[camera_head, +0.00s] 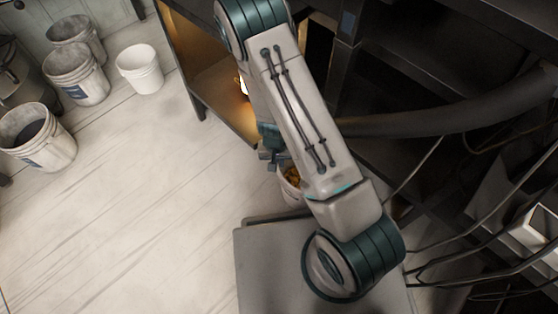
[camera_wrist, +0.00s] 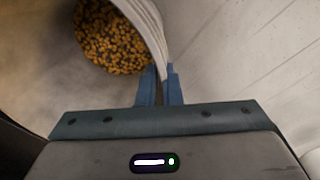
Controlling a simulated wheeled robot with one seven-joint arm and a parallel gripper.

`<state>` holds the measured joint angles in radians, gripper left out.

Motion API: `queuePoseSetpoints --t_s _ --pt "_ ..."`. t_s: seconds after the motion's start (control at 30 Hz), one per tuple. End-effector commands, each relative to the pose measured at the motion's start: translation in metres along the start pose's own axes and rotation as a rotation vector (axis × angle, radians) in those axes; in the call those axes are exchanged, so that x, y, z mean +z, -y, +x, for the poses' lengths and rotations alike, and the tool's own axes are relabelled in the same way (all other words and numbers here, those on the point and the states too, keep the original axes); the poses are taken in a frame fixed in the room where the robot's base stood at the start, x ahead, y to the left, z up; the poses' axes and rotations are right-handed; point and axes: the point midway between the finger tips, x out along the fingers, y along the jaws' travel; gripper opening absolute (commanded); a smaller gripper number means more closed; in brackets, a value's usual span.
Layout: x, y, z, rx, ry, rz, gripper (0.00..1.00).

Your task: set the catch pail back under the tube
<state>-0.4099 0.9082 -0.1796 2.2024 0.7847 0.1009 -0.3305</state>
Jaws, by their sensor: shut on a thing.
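The catch pail (camera_head: 289,190) is a pale pail with orange-brown grains in it, partly hidden behind my arm in the head view. In the wrist view its rim and wall (camera_wrist: 148,28) run down between the fingers, with the grains on the bottom inside. My gripper (camera_head: 268,157) is shut on the pail's wall; its blue fingers also show in the wrist view (camera_wrist: 160,88). A thick dark tube (camera_head: 450,112) crosses the right side of the head view. I cannot see its outlet, and cannot tell whether the pail touches the floor.
Several pails stand on the pale floor at the upper left, among them a small white one (camera_head: 140,69) and a labelled one (camera_head: 37,137). A dark machine frame (camera_head: 344,60) and thin cables fill the right. The floor at left centre is clear.

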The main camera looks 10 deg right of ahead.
Motion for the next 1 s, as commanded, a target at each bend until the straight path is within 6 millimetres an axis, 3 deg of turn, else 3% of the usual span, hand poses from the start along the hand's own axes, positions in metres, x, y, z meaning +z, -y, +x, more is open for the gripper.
queuePoseSetpoints --t_s 0.03,0.1,0.47,1.0 --pt "0.0 0.0 0.002 0.0 0.0 0.0 0.08" --pt "0.0 0.0 0.001 0.0 0.0 0.0 0.27" --pt "0.0 0.0 -0.003 0.0 0.0 0.001 0.27" --pt "0.0 0.0 -0.103 -0.001 -0.002 -0.001 0.27"
